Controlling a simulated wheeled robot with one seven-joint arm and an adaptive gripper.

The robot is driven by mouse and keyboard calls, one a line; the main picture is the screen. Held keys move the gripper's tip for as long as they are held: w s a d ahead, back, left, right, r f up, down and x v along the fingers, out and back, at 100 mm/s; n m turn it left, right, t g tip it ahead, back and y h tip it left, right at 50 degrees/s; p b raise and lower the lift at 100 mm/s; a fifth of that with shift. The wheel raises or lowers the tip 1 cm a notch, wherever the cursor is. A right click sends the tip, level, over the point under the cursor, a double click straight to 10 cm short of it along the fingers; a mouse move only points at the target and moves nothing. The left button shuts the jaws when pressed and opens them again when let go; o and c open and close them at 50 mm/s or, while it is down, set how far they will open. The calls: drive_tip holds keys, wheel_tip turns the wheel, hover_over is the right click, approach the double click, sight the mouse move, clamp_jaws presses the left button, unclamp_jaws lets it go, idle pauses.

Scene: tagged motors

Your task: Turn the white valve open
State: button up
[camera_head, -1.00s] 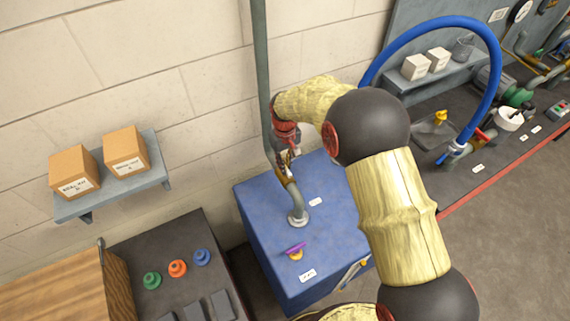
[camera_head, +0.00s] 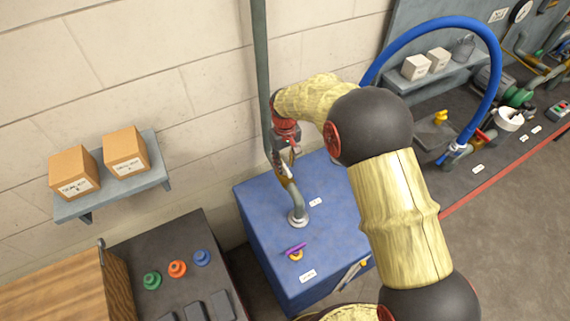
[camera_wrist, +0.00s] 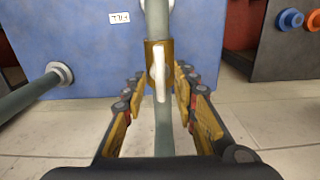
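The white valve handle (camera_wrist: 159,70) sits on a brass valve body (camera_wrist: 152,50) on a grey pipe (camera_wrist: 156,15), at the middle of the wrist view. In that view the handle runs roughly in line with the pipe. My gripper (camera_wrist: 160,85) is open, with one finger on each side of the valve and visible gaps between the fingers and the handle. In the head view my gripper (camera_head: 288,158) is at the pipe above the blue cabinet (camera_head: 262,212). There the handle is small and partly hidden by my gripper.
A purple-and-yellow valve (camera_head: 295,251) is on the blue cabinet. A second grey pipe (camera_wrist: 28,95) ends in a flange at the left of the wrist view. A blue hose (camera_head: 490,60) arches at the right. A shelf with two boxes (camera_head: 125,150) is on the wall.

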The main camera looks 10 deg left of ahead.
sight(285, 166)
wheel_tip(285, 166, up, 11)
idle(0.3)
idle(0.5)
